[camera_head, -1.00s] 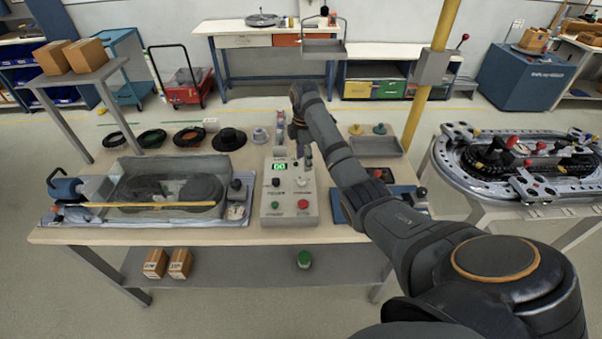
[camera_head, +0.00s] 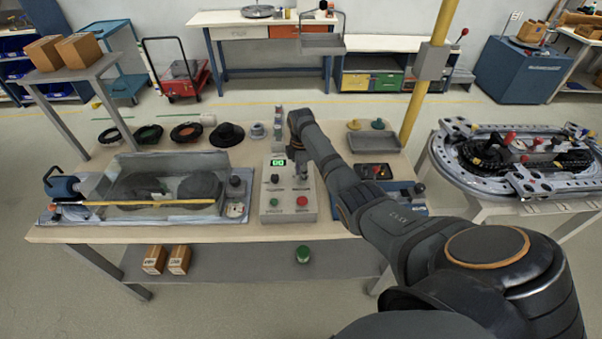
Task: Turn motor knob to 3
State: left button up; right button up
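The grey control box (camera_head: 289,212) stands at the front middle of the workbench. It has a lit green display (camera_head: 278,162), a black knob (camera_head: 275,178) on the left, a green button (camera_head: 279,201) and a red button (camera_head: 303,201). My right gripper (camera_head: 301,168) points down at the back right of the box's top, beside the display. It is small and dark, and I cannot tell whether its fingers are open or touching a knob there. Knob markings and the display digits are too small to read. My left gripper is not in view.
A clear-covered tray unit (camera_head: 150,205) stands left of the box. Several dark rings and a black hat-shaped part (camera_head: 227,134) lie behind it. A grey tray (camera_head: 374,142) and a yellow post (camera_head: 427,75) are at the right. The ring track (camera_head: 510,160) is on another table.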

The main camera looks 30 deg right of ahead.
grip_shut()
jog(key=shift+r+m+p, duration=0.15)
jog(key=shift+m+p, duration=0.9)
jog(key=shift+m, duration=0.15)
jog(key=m+p, duration=0.1)
jog(key=m, duration=0.1)
jog(key=shift+m, duration=0.3)
jog(key=m+p, duration=0.1)
jog(key=m, duration=0.1)
jog(key=shift+m+p, duration=0.3)
jog(key=shift+m, duration=0.1)
jog(key=m+p, duration=0.1)
jog(key=m, duration=0.4)
jog(key=shift+w, duration=0.1)
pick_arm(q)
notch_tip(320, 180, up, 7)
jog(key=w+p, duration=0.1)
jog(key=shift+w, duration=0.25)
pick_arm(e)
jog(key=shift+m, duration=2.5)
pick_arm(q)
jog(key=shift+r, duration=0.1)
